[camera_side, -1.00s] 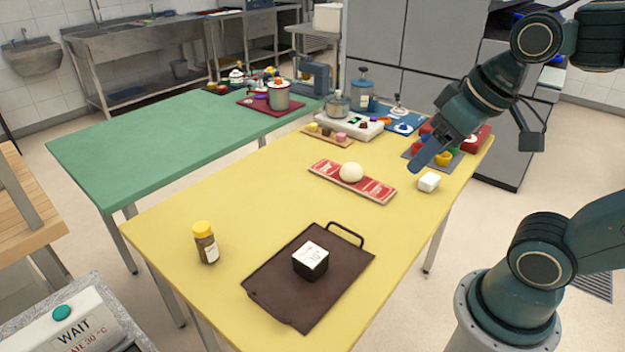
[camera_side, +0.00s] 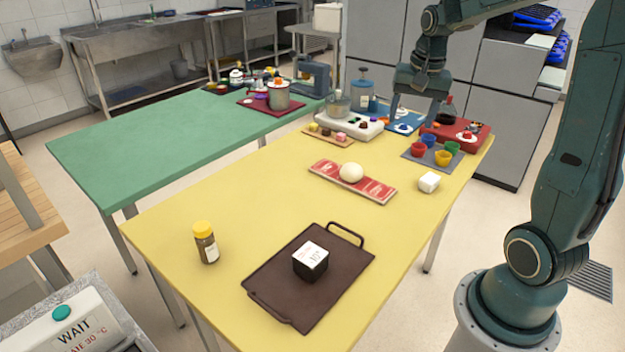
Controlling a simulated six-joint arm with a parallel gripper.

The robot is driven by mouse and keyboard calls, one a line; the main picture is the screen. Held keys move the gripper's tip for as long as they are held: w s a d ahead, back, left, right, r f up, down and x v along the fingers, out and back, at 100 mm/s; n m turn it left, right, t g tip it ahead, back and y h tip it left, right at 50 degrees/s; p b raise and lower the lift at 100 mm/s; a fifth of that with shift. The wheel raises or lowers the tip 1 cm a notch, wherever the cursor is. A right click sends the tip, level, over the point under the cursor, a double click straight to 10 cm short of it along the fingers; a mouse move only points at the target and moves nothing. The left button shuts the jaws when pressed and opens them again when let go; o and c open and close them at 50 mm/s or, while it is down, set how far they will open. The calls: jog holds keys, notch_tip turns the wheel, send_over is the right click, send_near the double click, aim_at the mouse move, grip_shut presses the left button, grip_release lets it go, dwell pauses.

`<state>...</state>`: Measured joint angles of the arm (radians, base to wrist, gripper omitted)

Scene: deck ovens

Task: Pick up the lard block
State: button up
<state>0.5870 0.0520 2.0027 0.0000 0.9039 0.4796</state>
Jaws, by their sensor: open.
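A small white block (camera_side: 429,182), which looks like the lard block, lies on the yellow table (camera_side: 232,180) near its right edge. It is apart from the red patterned board to its left. My gripper (camera_side: 413,112) is at the far right end of the table, pointing down with its fingers apart and nothing seen between them. It is behind and above the white block in the picture, well away from it. Its fingertips overlap the blue and red trays, so their exact height is hard to tell.
Coloured cups (camera_side: 443,158) on a grey mat stand just behind the block. A white ball (camera_side: 351,172) sits on the red board (camera_side: 327,171). A dark tray (camera_side: 275,275) holds a black-and-white cube (camera_side: 311,262). A yellow-capped jar (camera_side: 205,242) stands at left.

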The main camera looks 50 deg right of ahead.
jog(key=d+f+m+g, duration=0.1)
jog(key=d+f+m, duration=0.4)
jog(key=d, duration=0.5)
jog(key=m+y, duration=0.1)
jog(key=m, duration=0.1)
send_over(430, 177)
notch_tip(430, 177, down, 7)
jog(key=shift+g, duration=0.3)
jog(key=shift+s+f, duration=0.2)
jog(key=shift+f, duration=3.95)
jog(key=shift+w+f, duration=0.15)
jog(key=shift+f, duration=2.45)
jog(key=c, duration=1.1)
